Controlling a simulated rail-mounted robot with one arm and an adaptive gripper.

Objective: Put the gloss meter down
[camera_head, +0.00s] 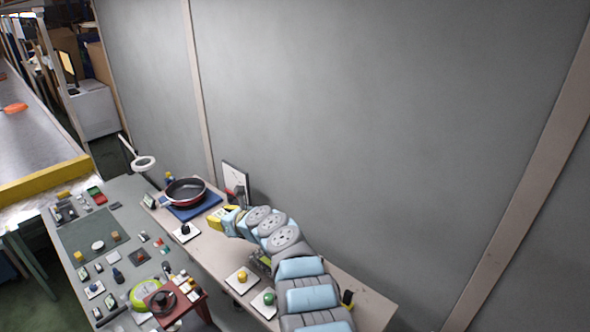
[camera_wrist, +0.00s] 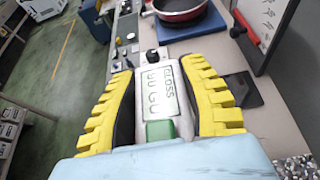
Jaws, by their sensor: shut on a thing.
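The gloss meter (camera_wrist: 160,100) is a white block with a lettered display and a green patch at its near end. It sits between the yellow fingers of my gripper (camera_wrist: 161,68) in the wrist view, and the fingers press on both its sides. In the head view, my gripper (camera_head: 221,217) is over the light bench, just in front of the pan, and the meter is mostly hidden there. I cannot tell whether the meter's underside touches the bench.
A red-rimmed dark pan (camera_head: 185,190) stands on a blue mat (camera_head: 200,207) beyond my gripper. An upright white panel (camera_head: 236,180) is behind it. A black knob (camera_head: 186,231) on a white plate is close by. Yellow (camera_head: 242,277) and green (camera_head: 268,298) knobs stand near the bench's front edge.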

